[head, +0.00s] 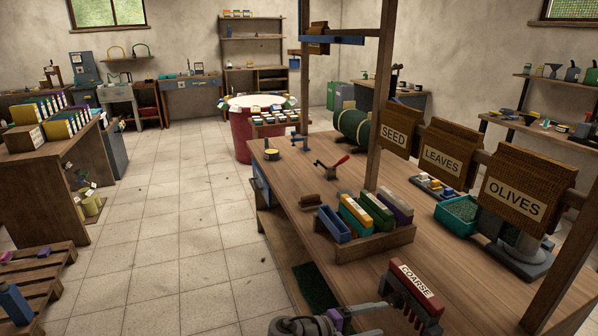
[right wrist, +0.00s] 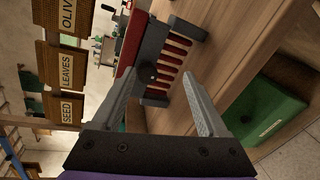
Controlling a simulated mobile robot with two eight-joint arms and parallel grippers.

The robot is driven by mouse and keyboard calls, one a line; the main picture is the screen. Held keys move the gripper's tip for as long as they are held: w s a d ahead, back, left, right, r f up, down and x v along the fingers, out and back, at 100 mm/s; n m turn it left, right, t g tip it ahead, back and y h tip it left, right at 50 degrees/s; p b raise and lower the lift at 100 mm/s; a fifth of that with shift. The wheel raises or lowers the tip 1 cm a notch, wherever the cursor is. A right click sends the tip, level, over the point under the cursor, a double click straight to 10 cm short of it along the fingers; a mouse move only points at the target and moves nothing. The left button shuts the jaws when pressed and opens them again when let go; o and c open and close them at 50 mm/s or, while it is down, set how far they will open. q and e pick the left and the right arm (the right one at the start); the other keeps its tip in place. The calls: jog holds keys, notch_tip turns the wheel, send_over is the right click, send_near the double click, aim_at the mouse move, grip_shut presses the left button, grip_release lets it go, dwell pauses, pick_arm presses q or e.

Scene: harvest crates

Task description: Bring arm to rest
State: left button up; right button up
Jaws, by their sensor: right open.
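My right gripper (head: 368,318) is at the bottom edge of the head view, over the front of the wooden workbench (head: 300,190). In the right wrist view its two grey fingers (right wrist: 172,75) are spread apart, with nothing held. The red rake labelled COARSE (head: 417,281) is just right of the gripper in the head view. In the right wrist view the rake (right wrist: 178,57), with dark frame and red tines, lies just past the fingertips; I cannot tell whether they touch it. My left gripper is not in view.
A wooden tray (head: 375,245) of coloured boxes stands behind the rake. Signs SEED (head: 394,138), LEAVES (head: 441,160) and OLIVES (head: 514,200) hang from a beam along the bench. A wooden post (head: 381,95) rises from the bench. Tiled floor (head: 180,230) to the left is free.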

jog(key=s+d+r+g+y+p, duration=0.1)
jog(key=s+d+y+p, duration=0.15)
jog(key=s+d, duration=0.2)
jog(key=s+a+m+y+p, duration=0.2)
jog(key=s+m+y+p, duration=0.1)
jog(key=s+y, duration=0.3)
jog(key=s+a+r+m+t+y+p, duration=0.1)
jog(key=s+a+m+y+p, duration=0.1)
jog(key=s+y, duration=0.4)
jog(key=s+a+m, duration=0.1)
jog(key=s+m, duration=0.1)
jog(key=s, duration=0.3)
jog(key=shift+s+r+p, duration=0.2)
jog(key=shift+p, duration=0.2)
